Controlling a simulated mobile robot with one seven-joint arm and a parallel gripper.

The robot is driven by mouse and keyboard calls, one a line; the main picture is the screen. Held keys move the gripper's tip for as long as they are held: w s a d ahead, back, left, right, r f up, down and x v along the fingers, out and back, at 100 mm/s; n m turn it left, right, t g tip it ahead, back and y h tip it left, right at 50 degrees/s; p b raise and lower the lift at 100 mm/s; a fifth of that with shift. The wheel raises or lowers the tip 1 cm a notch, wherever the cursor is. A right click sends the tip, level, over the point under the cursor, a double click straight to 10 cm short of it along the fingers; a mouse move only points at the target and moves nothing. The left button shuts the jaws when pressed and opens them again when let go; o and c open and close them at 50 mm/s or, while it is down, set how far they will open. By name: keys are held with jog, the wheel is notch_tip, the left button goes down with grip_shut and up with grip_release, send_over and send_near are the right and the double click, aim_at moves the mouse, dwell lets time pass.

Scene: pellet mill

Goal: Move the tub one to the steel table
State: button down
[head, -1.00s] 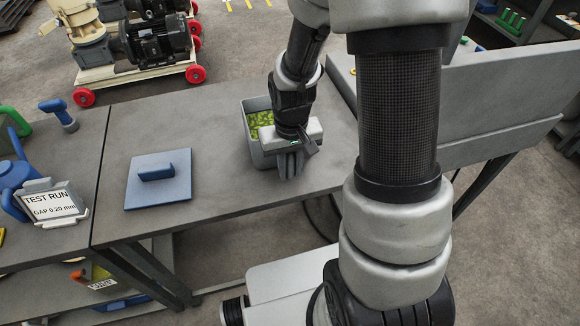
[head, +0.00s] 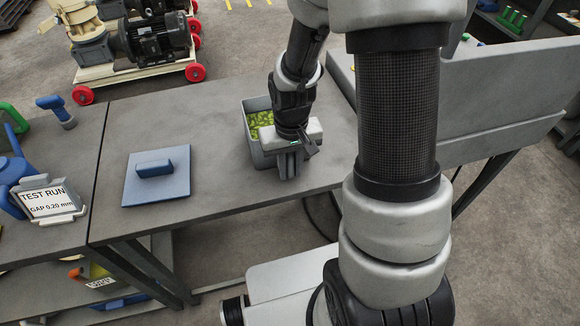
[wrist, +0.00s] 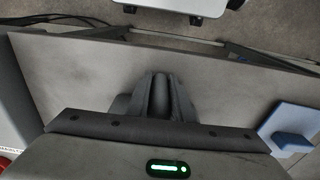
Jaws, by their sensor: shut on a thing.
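A grey tub (head: 262,154) with green contents is at the right part of a grey table (head: 225,118) in the head view. My gripper (head: 290,165) is at the tub's near right side, shut on it, and its body hides part of the rim. I cannot tell whether the tub rests on the table or hangs just above it. In the wrist view my gripper's fingers (wrist: 160,97) point down over the table top (wrist: 80,72).
A blue plate with a handle (head: 156,176) lies left of the tub. A "TEST RUN" sign (head: 45,201) and blue tools stand on the left table. A grey panel (head: 480,100) stands at the right. A motor unit on a wheeled cart (head: 145,68) is behind.

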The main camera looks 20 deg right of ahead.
aim_at(291, 154)
jog(key=shift+w+f, duration=0.1)
dwell(0.5)
jog(key=c, duration=1.7)
grip_release()
jog(key=shift+c, duration=0.2)
jog(key=o, duration=0.6)
jog(key=shift+s+f, duration=0.1)
jog(key=shift+s, duration=0.15)
jog(key=shift+c, duration=0.2)
jog(key=o, duration=0.9)
jog(key=shift+w, duration=0.1)
jog(key=shift+r, duration=0.2)
jog(key=shift+s+r+p, duration=0.2)
jog(key=shift+r+p, duration=3.1)
jog(key=shift+r, duration=1.05)
